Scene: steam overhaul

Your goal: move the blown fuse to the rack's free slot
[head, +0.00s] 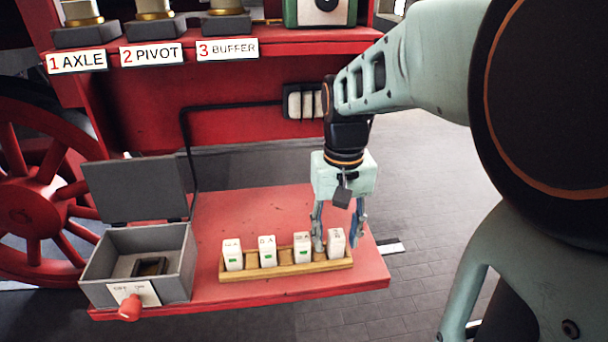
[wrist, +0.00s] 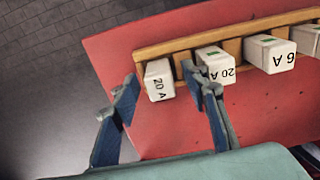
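A wooden rack (head: 285,269) on the red shelf holds several white fuses in a row. The rightmost fuse (head: 336,243) stands at the rack's right end and shows no green mark, unlike the other fuses. I cannot tell whether the fuse is fully seated.
A grey box (head: 185,265) with its lid (head: 134,190) raised stands left of the rack, with a dark holder (head: 150,266) inside and a red knob (head: 130,307) in front. A neighbouring 20 A fuse (wrist: 215,65) stands close to one finger. The shelf behind the rack is clear.

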